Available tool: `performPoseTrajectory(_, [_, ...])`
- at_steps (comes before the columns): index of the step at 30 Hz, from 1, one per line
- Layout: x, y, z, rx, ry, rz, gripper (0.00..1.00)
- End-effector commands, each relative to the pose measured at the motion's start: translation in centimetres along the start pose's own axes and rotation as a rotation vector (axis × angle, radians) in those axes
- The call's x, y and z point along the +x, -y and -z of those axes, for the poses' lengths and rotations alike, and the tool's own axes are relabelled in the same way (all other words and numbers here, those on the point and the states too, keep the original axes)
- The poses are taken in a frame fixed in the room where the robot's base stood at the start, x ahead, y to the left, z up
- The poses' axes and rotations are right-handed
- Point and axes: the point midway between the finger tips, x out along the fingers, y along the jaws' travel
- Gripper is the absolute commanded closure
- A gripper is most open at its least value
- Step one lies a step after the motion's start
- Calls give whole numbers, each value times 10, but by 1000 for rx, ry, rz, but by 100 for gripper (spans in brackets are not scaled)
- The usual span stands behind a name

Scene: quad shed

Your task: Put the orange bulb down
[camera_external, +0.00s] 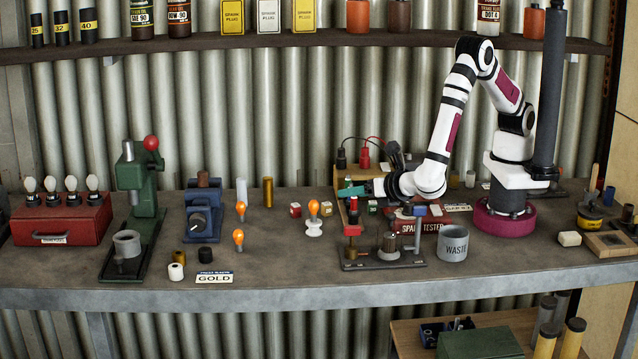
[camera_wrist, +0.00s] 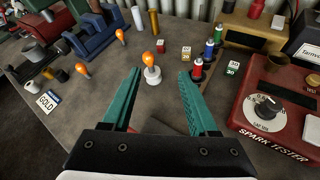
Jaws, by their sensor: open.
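Three orange bulbs stand on the bench. One orange bulb (camera_external: 313,207) sits upright on a small white holder (camera_external: 314,227). In the wrist view this bulb (camera_wrist: 149,58) and its holder (camera_wrist: 152,76) appear between and beyond my fingertips, untouched. A second bulb (camera_external: 240,208) and a third bulb (camera_external: 238,237) stand to the left; they also show in the wrist view as the farther bulb (camera_wrist: 120,34) and the nearer bulb (camera_wrist: 82,70). My gripper (camera_wrist: 159,74) has green fingers spread wide with nothing between them. In the external view my gripper (camera_external: 351,191) is right of the holder.
The red spark tester (camera_external: 420,225) is on the right, with colored plugs (camera_wrist: 198,66) near my right finger. A waste cup (camera_external: 453,245) stands right of the holder. A GOLD label (camera_external: 214,278) lies left. Bench around the holder is mostly clear.

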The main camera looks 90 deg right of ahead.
Motion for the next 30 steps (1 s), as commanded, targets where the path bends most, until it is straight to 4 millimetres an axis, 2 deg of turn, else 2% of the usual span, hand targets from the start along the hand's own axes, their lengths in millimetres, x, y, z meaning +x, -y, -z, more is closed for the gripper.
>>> performPoseTrajectory(2, [6, 32, -43, 205, -30, 164, 40])
performPoseTrajectory(3, [7, 60, -69, 364, -51, 289, 40])
performPoseTrajectory(5, [-1, 110, -102, 638, -84, 505, 40])
performPoseTrajectory(6, [-13, 143, -116, 829, -103, 653, 40])
performPoseTrajectory(8, [-38, 187, -127, 1119, -131, 874, 40])
performPoseTrajectory(9, [-58, 208, -129, 1304, -150, 1012, 40])
performPoseTrajectory(11, [-88, 230, -126, 1553, -178, 1203, 40])
performPoseTrajectory(12, [-106, 237, -122, 1693, -197, 1313, 40])
performPoseTrajectory(15, [-136, 242, -113, 1936, -239, 1510, 40])
performPoseTrajectory(18, [-150, 240, -110, 2044, -264, 1605, 40])
performPoseTrajectory(30, [-152, 239, -109, 2057, -270, 1621, 40])
